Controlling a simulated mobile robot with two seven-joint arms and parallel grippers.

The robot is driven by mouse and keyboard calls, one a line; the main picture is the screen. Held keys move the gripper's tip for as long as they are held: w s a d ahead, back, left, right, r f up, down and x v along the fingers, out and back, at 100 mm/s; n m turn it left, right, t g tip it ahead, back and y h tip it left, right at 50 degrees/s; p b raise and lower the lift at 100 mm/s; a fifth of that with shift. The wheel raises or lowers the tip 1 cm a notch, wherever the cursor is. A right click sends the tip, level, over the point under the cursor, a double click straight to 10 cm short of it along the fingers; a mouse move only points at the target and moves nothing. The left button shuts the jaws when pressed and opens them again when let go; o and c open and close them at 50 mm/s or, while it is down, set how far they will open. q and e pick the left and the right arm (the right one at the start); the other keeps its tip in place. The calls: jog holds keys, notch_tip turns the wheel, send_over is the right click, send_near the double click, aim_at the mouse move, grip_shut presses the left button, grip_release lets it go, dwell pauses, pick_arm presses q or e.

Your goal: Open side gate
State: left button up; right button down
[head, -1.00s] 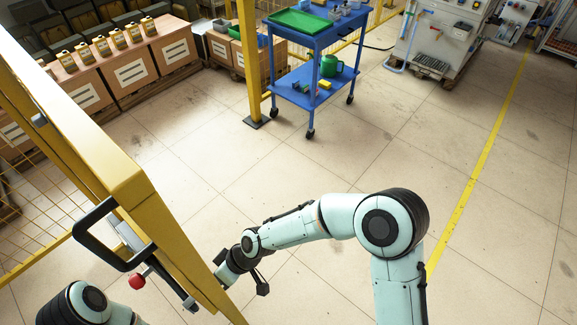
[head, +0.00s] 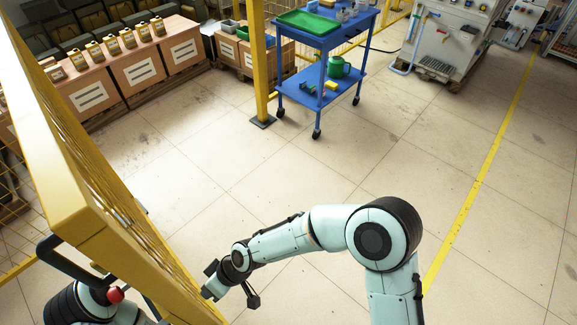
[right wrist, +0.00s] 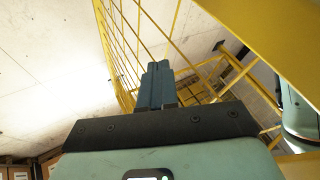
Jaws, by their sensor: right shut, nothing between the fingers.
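The yellow side gate (head: 72,208) with its mesh panel stands at the left of the head view, its top corner near me. A black handle (head: 66,262) and a red knob (head: 116,295) are on its near edge, low in the picture.
A blue cart (head: 322,88) with a green tray stands at the back, beside a yellow post (head: 259,65). Boxes (head: 138,66) with yellow canisters line the back left. A light machine (head: 447,45) stands at the back right. The floor between is clear.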

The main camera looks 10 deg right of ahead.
jog(key=d+r, duration=0.1)
jog(key=d, duration=1.1)
jog(key=shift+d, duration=0.4)
jog(key=shift+w, duration=0.1)
